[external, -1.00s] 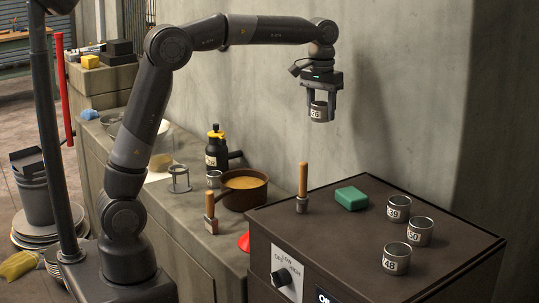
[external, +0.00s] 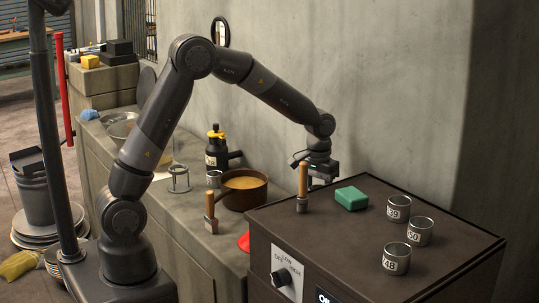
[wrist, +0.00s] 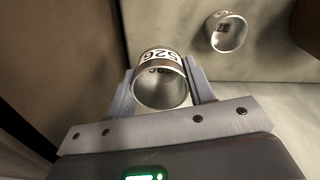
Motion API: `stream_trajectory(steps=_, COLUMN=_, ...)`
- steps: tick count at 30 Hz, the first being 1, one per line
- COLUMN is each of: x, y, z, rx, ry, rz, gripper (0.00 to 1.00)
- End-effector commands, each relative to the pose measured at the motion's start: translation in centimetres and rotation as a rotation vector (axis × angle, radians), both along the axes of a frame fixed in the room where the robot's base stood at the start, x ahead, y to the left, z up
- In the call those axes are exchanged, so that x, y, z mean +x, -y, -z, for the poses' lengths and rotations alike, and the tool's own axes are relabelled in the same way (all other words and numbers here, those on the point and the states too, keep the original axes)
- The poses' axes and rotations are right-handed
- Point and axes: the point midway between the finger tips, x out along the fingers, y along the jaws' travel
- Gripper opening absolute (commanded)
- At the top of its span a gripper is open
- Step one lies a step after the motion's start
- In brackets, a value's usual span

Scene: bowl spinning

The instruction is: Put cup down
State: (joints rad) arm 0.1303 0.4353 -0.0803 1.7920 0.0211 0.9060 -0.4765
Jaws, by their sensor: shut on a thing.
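My gripper (wrist: 160,88) is shut on a metal cup (wrist: 161,92) with a white number label, seen in the wrist view between the two fingers. In the external view my gripper (external: 322,172) is low behind the dark machine box, close to the wall. The fingertips and the held cup are hidden there by the box and a wooden-handled brush. Whether the cup touches the surface below cannot be told. Another numbered metal cup (wrist: 227,32) stands on the grey surface at the upper right of the wrist view, apart from the held one.
The dark box (external: 350,235) carries several numbered cups (external: 398,208), a green block (external: 351,198) and a wooden-handled brush (external: 303,182). A brown pot (external: 244,190) and a black bottle (external: 216,150) stand on the counter to the left. The wall (external: 400,90) is close behind.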

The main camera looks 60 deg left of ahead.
Motion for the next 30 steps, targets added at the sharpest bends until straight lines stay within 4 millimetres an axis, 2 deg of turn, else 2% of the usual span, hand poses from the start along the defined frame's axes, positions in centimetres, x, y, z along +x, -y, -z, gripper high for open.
stream_trajectory(steps=2, x=0.0, y=0.0, z=0.5, rx=0.0, ry=-0.002, rz=0.0, gripper=0.26)
stream_trajectory(steps=9, x=-0.1, y=0.0, z=4.8, rx=0.0, ry=-0.004, rz=0.0, gripper=0.26)
stream_trajectory(steps=17, x=-0.1, y=0.0, z=7.1, rx=0.001, ry=-0.003, rz=0.0, gripper=0.26)
stream_trajectory(steps=22, x=-0.1, y=0.0, z=9.5, rx=0.001, ry=-0.003, rz=0.001, gripper=0.26)
stream_trajectory(steps=30, x=0.0, y=0.0, z=9.9, rx=0.0, ry=0.0, rz=0.0, gripper=0.26)
